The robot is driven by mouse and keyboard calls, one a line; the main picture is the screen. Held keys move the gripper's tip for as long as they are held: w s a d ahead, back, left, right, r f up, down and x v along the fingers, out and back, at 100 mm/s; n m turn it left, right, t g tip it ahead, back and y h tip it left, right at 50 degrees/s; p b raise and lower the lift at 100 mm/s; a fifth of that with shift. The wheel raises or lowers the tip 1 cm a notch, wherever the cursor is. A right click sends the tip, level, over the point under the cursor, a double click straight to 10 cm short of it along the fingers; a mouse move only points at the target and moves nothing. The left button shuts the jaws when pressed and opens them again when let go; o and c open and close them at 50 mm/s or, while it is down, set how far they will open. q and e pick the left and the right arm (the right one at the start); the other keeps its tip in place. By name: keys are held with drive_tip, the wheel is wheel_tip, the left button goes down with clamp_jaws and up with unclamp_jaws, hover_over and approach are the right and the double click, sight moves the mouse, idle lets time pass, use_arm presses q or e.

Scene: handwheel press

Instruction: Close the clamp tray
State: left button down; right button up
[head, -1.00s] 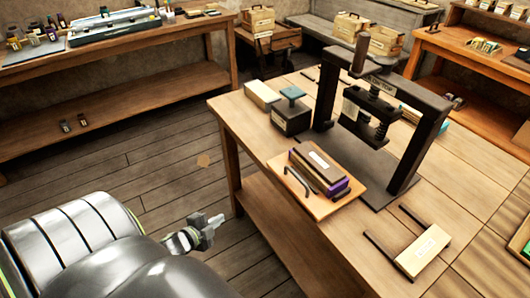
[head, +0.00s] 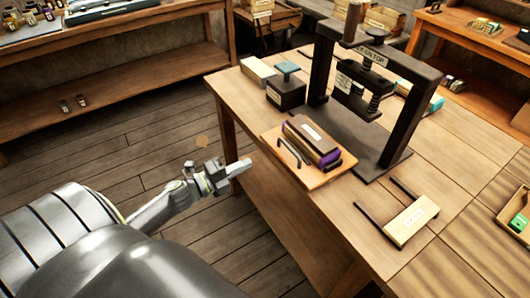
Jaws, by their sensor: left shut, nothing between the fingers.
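The clamp tray (head: 327,177) is an orange wooden board on the table, sticking out from the front of the dark handwheel press (head: 394,125). A dark curved handle (head: 288,152) stands on its near left edge. A brown and purple block with a white label (head: 312,138) lies on the tray. My left gripper (head: 243,167) is shut and empty, left of the tray and just off the table's edge, apart from the handle. My right gripper is not in view.
A dark box with a teal-topped knob (head: 286,92) and a pale block (head: 257,70) stand behind the tray. A pale labelled piece with dark bars (head: 410,222) lies at the right front.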

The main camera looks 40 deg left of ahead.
sight(274, 151)
use_arm(q)
drive_tip(key=p+x, duration=0.2)
drive_tip(key=x, duration=0.5)
drive_tip(key=shift+w+d, duration=0.1)
drive_tip(key=shift+w, duration=0.3)
drive_tip(key=shift+x, duration=2.3)
